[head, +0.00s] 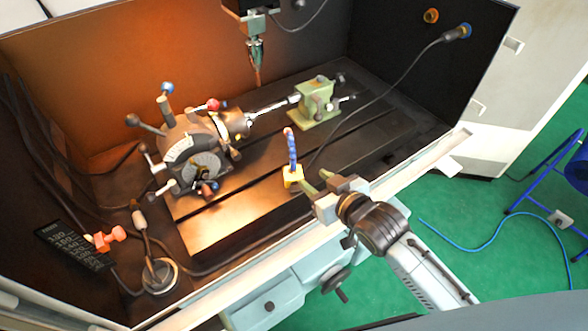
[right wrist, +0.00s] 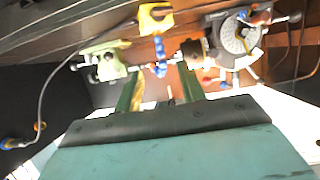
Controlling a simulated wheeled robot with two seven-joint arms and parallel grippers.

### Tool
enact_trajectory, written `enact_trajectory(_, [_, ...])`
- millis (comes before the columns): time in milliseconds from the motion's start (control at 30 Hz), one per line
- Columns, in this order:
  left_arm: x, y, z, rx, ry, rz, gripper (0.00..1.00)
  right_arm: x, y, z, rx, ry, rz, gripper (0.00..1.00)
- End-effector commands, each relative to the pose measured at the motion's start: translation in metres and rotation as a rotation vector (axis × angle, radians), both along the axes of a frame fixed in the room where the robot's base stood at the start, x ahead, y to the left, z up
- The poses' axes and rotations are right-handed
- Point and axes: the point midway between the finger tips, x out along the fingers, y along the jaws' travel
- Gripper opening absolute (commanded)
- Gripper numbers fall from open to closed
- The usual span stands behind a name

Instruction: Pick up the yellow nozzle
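The yellow nozzle piece (head: 292,178) stands on the dark slotted table, with a blue segmented hose (head: 292,152) rising from it to a pinkish tip. My right gripper (head: 312,184) is open just to the right of the yellow piece, its two green fingers apart. In the right wrist view, the yellow piece (right wrist: 155,20) and its blue hose (right wrist: 160,55) appear upside down, beyond the gap between the open fingers (right wrist: 160,88). Nothing is held between the fingers. My left gripper is not in view.
The indexing chuck (head: 195,155) with ball-ended levers stands to the left. A green tailstock (head: 316,101) stands behind. A tool head (head: 256,50) hangs above. A black cable (head: 370,92) runs to the wall near the nozzle. A round-based stand (head: 160,276) is at front left.

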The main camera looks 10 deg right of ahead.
Motion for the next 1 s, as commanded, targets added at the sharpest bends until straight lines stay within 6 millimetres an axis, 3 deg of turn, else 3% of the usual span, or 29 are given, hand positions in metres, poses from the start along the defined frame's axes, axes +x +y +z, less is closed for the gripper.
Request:
enact_trajectory(300, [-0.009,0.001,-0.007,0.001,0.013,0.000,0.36,0.050,0.018,-0.022,0.001,-0.001,-0.001,0.40])
enact_trajectory(633, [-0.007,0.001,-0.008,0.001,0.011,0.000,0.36,0.073,0.026,-0.030,0.001,-0.001,0.000,0.40])
enact_trajectory(1000, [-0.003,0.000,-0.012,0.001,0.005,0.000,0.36,0.112,0.040,-0.043,0.001,0.000,0.000,0.40])
